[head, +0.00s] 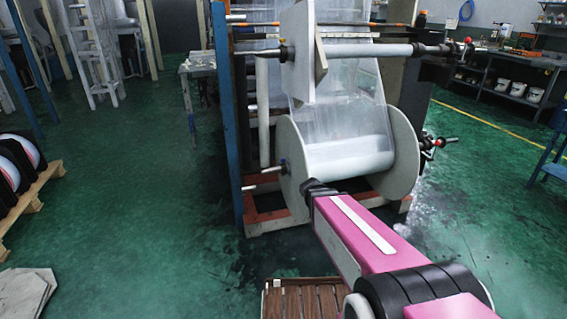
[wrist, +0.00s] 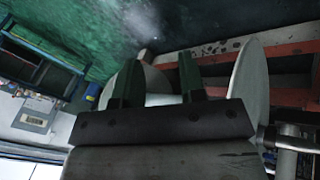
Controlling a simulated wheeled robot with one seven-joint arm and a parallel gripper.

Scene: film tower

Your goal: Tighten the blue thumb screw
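The film roll (head: 350,158) sits between two pale round discs on the lower shaft of the film tower. A small dark bluish collar (head: 284,165) shows at the left end of that shaft in the head view; it is too small to tell whether it is the blue thumb screw. My gripper (wrist: 157,72) shows two dark green fingers standing apart, with nothing visibly held. Beyond them are a pale disc (wrist: 249,82) on the right and part of the white roll. In the head view my pink arm reaches to just in front of the roll; its fingers cannot be made out there.
An upper shaft (head: 375,50) with a red-tipped handle (head: 467,45) crosses the tower. A red handle (head: 438,142) stands at the lower shaft's right end. A blue post (head: 226,110) rises on the left. A wooden pallet (head: 305,298) lies in front. Green floor (head: 150,210) is open at left.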

